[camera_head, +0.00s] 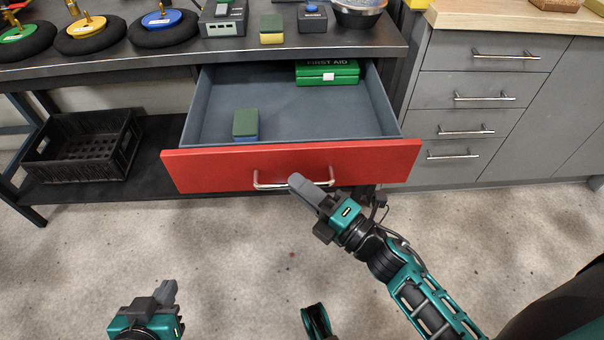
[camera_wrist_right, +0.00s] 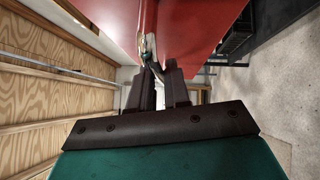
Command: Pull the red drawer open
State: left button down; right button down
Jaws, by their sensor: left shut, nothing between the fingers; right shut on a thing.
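The red drawer (camera_head: 225,170) stands pulled out from under the dark workbench, its grey inside in plain view. A metal bar handle (camera_head: 268,185) runs across the middle of its red front. My right gripper (camera_head: 297,182) is shut on the handle, near its middle. In the right wrist view the red drawer front (camera_wrist_right: 195,30) fills the top, and the fingers of my right gripper (camera_wrist_right: 155,68) close around the handle there. My left gripper (camera_head: 168,290) is shut and empty, low over the floor at the bottom left, away from the drawer.
Inside the drawer lie a green first aid box (camera_head: 327,73) and a green sponge (camera_head: 246,123). A black crate (camera_head: 80,150) sits on the lower shelf at left. Grey cabinets (camera_head: 470,100) stand at right. The floor (camera_head: 230,240) in front is clear.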

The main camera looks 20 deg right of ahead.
pick_arm(q)
jog(key=shift+s+a+r, duration=0.1)
jog(key=shift+s+a, duration=0.05)
jog(key=shift+s, duration=0.25)
pick_arm(e)
jog(key=shift+s+a, duration=0.2)
jog(key=shift+s, duration=0.7)
pick_arm(q)
jog(key=shift+w+r, duration=0.1)
jog(key=shift+w, duration=0.1)
jog(key=shift+r, duration=0.1)
pick_arm(e)
jog(key=c, duration=1.2)
grip_release()
jog(key=shift+o, duration=0.2)
pick_arm(q)
jog(key=shift+s+r+p, duration=0.1)
jog(key=shift+s+p, duration=0.05)
jog(key=shift+p, duration=0.15)
pick_arm(e)
jog(key=v, duration=1.3)
jog(key=shift+r, duration=0.1)
